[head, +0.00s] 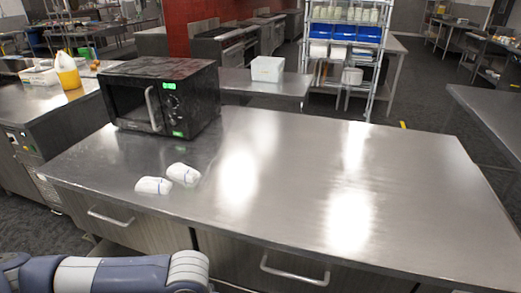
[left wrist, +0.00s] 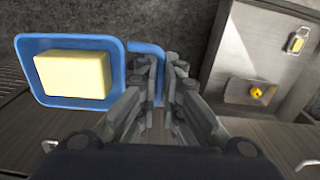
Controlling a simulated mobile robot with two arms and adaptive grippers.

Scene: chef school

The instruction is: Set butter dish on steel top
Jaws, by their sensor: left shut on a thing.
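The butter dish (left wrist: 112,103) is a blue tray with a pale yellow block of butter (left wrist: 73,75) in it, at the left of the left wrist view. My left gripper (left wrist: 164,72) is shut on the dish's blue handle, which is partly hidden between the fingers. In the head view only part of my arm shows at the lower left; the dish and gripper are out of that frame. The steel top (head: 290,165) is a wide shiny counter surface across the middle of the head view. My right gripper is not in view.
A black microwave (head: 128,107) stands at the back left of the steel top. Two small white objects (head: 154,186) (head: 184,174) lie in front of it. The middle and right of the top are clear. Drawer handles (head: 294,274) stick out along the front.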

